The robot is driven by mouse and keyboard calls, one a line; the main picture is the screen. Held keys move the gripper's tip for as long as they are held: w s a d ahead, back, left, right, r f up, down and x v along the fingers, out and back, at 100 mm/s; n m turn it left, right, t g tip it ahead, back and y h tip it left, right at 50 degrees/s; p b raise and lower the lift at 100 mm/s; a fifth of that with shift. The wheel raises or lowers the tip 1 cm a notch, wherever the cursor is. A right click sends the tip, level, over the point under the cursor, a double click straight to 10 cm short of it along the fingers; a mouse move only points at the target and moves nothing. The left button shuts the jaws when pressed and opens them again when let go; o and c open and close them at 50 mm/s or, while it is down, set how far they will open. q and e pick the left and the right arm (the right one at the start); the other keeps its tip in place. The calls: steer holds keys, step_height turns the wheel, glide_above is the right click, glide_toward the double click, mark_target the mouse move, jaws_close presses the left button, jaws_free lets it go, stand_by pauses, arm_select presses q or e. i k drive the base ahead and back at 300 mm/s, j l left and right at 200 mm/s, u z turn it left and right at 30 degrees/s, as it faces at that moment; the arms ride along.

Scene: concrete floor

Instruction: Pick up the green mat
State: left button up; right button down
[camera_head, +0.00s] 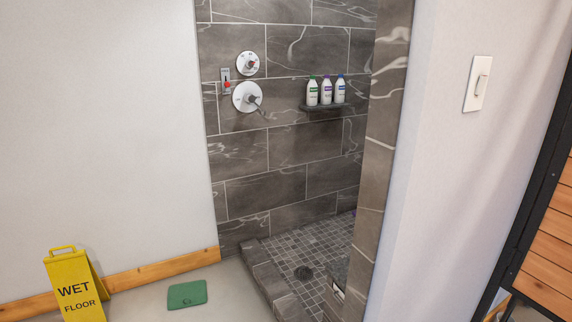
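The green mat (187,294) lies flat on the concrete floor in the lower middle-left of the head view. It is a small, roughly square piece with a small dark mark near its lower edge. It lies between the yellow sign and the raised shower curb, a little in front of the wooden baseboard. Neither of my grippers shows in this view.
A yellow wet floor sign (76,287) stands left of the mat. The tiled shower curb (274,283) rises to its right. A wooden baseboard (165,268) runs behind. Bottles stand on a shower shelf (325,107). A slatted wooden door (548,255) is at far right.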

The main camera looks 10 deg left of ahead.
mark_target(193, 292)
steer(key=i+j+z, duration=0.2)
steer(key=i+j, duration=0.2)
steer(key=j, duration=0.25)
steer(key=i+j+z, duration=0.1)
steer(key=j, duration=0.25)
steer(key=i+j+z, duration=0.1)
steer(key=i+j, duration=0.15)
steer(key=i+j+z, duration=0.1)
steer(key=j, duration=0.4)
steer(key=i+j+z, duration=0.1)
steer(key=i+j, duration=0.15)
steer(key=j, duration=0.15)
